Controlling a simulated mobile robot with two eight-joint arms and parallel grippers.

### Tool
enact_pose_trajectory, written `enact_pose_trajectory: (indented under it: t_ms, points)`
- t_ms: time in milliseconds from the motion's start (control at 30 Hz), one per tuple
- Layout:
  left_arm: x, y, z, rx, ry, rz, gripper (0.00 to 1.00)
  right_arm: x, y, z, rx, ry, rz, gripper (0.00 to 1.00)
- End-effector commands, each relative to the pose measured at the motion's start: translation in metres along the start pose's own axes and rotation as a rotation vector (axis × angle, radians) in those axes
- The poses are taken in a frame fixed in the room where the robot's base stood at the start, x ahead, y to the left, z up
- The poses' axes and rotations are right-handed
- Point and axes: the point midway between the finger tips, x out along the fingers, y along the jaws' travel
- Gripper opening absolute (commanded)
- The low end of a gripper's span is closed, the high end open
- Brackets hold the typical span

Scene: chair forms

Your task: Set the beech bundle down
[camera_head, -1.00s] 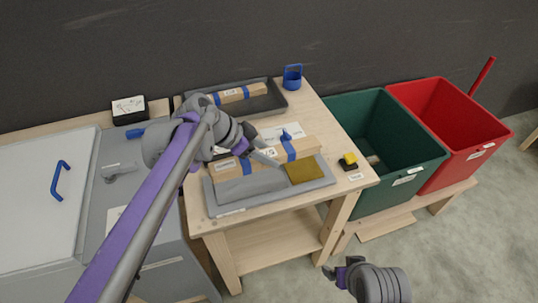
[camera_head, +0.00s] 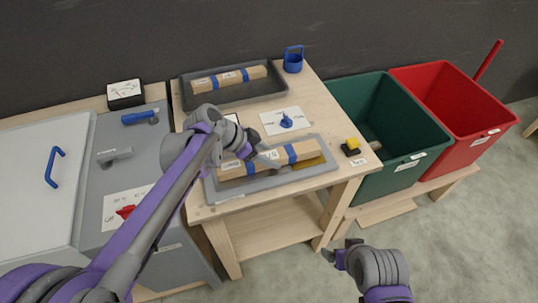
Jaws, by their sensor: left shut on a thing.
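A pale wood bundle (camera_head: 306,151) with blue bands and a white label is in my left gripper (camera_head: 265,160), which is shut on it near its middle. I take it for the beech bundle. It is over the grey tray (camera_head: 262,186) at the front of the wooden table, covering most of the grey and olive pads there. I cannot tell whether it touches them. A similar banded bundle (camera_head: 229,80) lies in the dark tray (camera_head: 272,90) at the back. My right gripper (camera_head: 336,256) is low, in front of the table, and its jaws are unclear.
A blue knob on a white card (camera_head: 286,121) stands behind the held bundle. A yellow and black item (camera_head: 351,147) sits near the table's right edge. Green (camera_head: 400,180) and red (camera_head: 462,150) bins stand to the right. A grey cabinet (camera_head: 115,185) is at left.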

Motion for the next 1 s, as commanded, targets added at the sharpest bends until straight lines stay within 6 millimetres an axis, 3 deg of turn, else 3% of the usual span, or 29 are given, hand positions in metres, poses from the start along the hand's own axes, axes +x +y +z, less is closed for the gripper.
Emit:
enact_pose_trajectory:
  t_ms: [200, 233, 367, 733, 867, 1000]
  points:
    - [0.0, 0.0, 0.0, 0.0, -0.001, 0.0, 0.0, 0.0, 0.0, 0.0, 0.0, 0.0, 0.0, 0.87]
    - [0.0, 0.0, 0.0, 0.0, -0.001, 0.0, 0.63, 0.0, 0.0, 0.0, 0.0, 0.0, 0.0, 0.87]
    - [0.0, 0.0, 0.0, 0.0, -0.001, 0.0, 0.86, 0.0, 0.0, 0.0, 0.0, 0.0, 0.0, 0.87]
    - [-0.004, 0.0, 0.0, 0.0, -0.001, -0.001, 0.87, -0.001, 0.0, -0.001, 0.0, 0.0, 0.0, 0.87]
    - [-0.022, -0.001, -0.001, -0.003, -0.001, -0.002, 0.87, -0.002, 0.0, -0.002, 0.0, 0.001, 0.0, 0.87]
    - [-0.053, -0.001, 0.0, -0.003, -0.002, -0.003, 0.87, -0.005, 0.0, -0.003, 0.0, 0.002, 0.0, 0.87]
